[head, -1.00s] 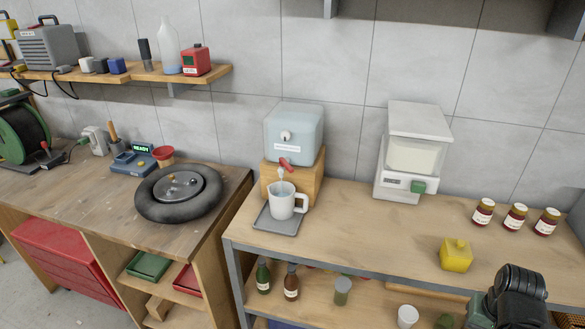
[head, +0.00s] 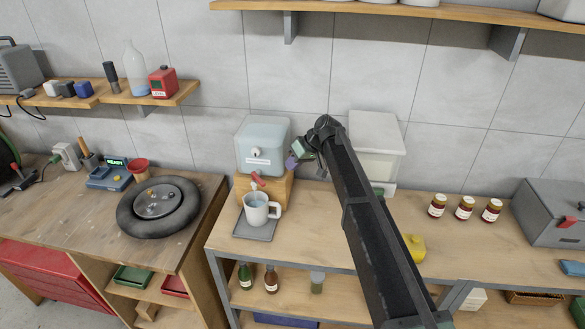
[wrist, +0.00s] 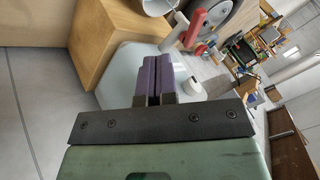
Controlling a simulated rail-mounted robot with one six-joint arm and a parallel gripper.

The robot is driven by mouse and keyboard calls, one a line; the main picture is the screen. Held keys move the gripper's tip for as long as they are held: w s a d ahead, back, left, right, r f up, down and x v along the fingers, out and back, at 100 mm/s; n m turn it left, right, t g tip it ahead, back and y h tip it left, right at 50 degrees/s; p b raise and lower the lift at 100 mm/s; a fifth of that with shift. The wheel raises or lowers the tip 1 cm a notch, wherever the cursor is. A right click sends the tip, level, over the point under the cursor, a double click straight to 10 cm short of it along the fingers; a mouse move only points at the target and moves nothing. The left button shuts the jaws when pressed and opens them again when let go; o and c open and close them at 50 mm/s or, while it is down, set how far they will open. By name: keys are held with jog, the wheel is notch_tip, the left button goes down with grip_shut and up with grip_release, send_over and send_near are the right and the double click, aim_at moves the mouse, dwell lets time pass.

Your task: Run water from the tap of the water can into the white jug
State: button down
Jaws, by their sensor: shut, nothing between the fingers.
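The pale blue water can (head: 263,140) stands on a wooden block (head: 277,191). Its tap (head: 256,179), with a red lever, is low on its front. The white jug (head: 257,212) stands upright under the tap on a grey tray (head: 255,231). Something bluish shows in the jug's mouth; I cannot tell whether water runs. My gripper (head: 291,161) is beside the can's right side, clear of the jug. In the wrist view its purple fingers (wrist: 152,80) are together and empty. The red lever (wrist: 195,28) is beyond them, with the jug (wrist: 157,5) partly cut off.
A white dispenser (head: 375,145) stands to the right, partly behind my arm. A yellow container (head: 415,248), several jars (head: 464,208) and a grey metal box (head: 550,212) are farther right. A round black ring (head: 158,208) lies on the left bench, across a gap.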

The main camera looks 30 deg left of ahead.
aim_at(258, 179)
jog(key=s+a+f+b, duration=0.3)
jog(key=s+a+f, duration=0.1)
jog(key=s+a, duration=0.1)
jog(key=shift+f, duration=0.4)
jog(key=shift+d, duration=0.1)
jog(key=shift+s, duration=0.15)
